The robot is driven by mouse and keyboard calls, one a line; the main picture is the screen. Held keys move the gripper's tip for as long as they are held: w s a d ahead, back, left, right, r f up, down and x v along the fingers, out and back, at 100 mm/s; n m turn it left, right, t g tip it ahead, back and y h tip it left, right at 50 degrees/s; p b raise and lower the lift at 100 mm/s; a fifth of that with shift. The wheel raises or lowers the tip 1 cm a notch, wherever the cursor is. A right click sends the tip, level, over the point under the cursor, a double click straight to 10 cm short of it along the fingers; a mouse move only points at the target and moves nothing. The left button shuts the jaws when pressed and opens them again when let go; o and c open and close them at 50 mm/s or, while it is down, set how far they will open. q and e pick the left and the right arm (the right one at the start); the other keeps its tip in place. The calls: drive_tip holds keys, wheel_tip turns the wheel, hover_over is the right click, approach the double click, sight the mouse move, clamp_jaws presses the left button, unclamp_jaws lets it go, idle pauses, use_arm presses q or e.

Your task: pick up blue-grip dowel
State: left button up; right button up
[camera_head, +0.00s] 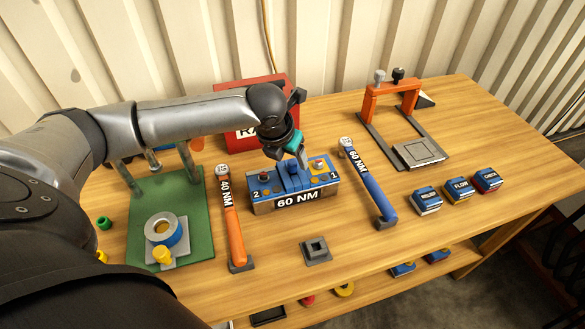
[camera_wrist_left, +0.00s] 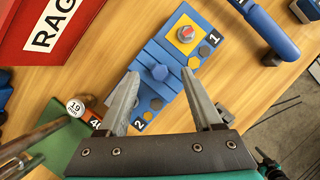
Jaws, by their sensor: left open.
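My right gripper is not in view.
An orange 40 NM tool (camera_head: 232,222) lies left of the block. A red box (camera_head: 222,97) stands behind. A green mat (camera_head: 200,236) with a ring is at left; an orange frame (camera_head: 392,88) and several small blue-topped boxes (camera_head: 426,199) are at right. A grey square socket (camera_head: 316,250) sits in front.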

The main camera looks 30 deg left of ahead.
use_arm(q)
drive_tip(key=shift+x, duration=0.9)
drive_tip(key=shift+s, duration=0.1)
drive_tip(key=shift+c, duration=0.2)
clamp_jaws()
drive_tip(key=shift+r, duration=0.1)
